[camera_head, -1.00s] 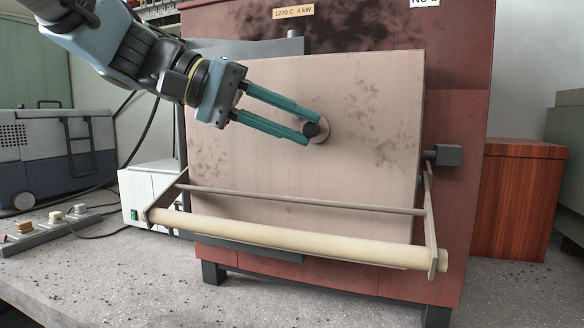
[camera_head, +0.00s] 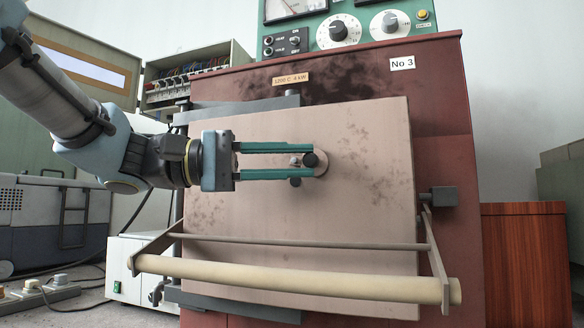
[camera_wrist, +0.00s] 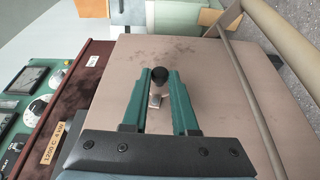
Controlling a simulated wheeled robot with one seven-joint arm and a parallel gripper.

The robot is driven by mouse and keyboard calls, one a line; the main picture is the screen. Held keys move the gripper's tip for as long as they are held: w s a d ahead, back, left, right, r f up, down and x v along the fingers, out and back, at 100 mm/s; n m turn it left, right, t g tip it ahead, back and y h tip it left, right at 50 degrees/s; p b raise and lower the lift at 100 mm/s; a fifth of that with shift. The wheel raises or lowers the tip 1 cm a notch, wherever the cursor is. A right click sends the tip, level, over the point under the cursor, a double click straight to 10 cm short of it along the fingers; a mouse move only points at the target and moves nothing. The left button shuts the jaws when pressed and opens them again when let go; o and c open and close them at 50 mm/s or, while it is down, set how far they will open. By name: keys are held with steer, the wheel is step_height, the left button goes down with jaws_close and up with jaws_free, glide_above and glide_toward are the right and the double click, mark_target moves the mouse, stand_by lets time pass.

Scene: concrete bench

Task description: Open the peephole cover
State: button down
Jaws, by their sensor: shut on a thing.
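The furnace door (camera_head: 370,200) is a pale, stained panel with a round peephole cover (camera_head: 322,168) near its middle. A black knob (camera_head: 310,159) stands out from the cover. My gripper (camera_head: 308,160) comes in from the left, its two teal fingers level, one above and one below the knob. In the wrist view the black knob (camera_wrist: 159,76) sits between the fingertips, and my gripper (camera_wrist: 160,82) is shut on it. A small metal piece (camera_wrist: 155,100) shows between the fingers. The fingers hide part of the cover, and no opening behind it can be seen.
A cream handle bar (camera_head: 290,279) on side brackets crosses in front of the door's lower part. A grey block (camera_head: 444,196) juts out at the door's right. A control panel (camera_head: 350,28) with dials stands above the furnace.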

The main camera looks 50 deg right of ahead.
steer(key=c, duration=0.7)
jaws_free()
steer(key=v, duration=1)
steer(key=shift+w+a, duration=0.25)
steer(key=shift+a, duration=0.05)
